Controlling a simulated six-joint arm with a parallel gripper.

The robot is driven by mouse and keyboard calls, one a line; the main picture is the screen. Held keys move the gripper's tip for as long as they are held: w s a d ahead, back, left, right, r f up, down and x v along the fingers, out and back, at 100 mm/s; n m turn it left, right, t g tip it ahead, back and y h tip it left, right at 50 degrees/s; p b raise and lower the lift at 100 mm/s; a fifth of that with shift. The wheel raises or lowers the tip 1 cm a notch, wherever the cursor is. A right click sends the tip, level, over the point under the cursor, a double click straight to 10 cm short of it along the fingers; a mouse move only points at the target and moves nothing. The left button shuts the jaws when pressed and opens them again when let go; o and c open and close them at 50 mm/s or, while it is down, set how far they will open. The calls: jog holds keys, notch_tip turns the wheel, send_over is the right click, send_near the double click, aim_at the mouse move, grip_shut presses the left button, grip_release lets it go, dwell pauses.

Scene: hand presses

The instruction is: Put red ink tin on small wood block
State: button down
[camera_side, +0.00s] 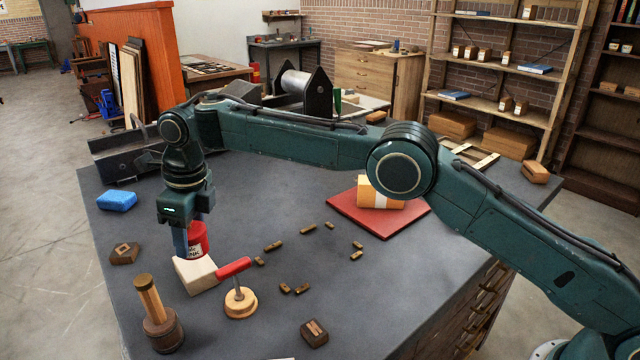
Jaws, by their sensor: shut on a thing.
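The red ink tin (199,241) has a white label with dark lettering, partly readable as "INK". My gripper (188,242) points down and is shut on the tin. One finger shows at the tin's left side; the other is hidden. A pale wood block (197,277) lies on the table just in front of and below the tin. The tin's lower edge meets the block's back edge in the picture. I cannot tell whether the tin touches the block, stands behind it or hangs above it.
A red-handled tool (238,290) on a round wooden base stands close to the block's right. A wooden-handled tool (155,315), a dark block (124,253) and a blue block (117,201) are nearby. Several small brass-coloured pieces (275,246) lie to the right.

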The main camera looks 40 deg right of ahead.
aim_at(195, 253)
jog(key=shift+f, duration=2.45)
jog(key=shift+f, duration=0.2)
jog(key=c, duration=0.6)
grip_release()
jog(key=shift+c, duration=0.2)
jog(key=shift+r, duration=0.15)
jog(key=r, duration=0.6)
jog(key=shift+s+d+r, duration=0.35)
jog(key=shift+r, duration=0.35)
jog(key=shift+d, duration=0.1)
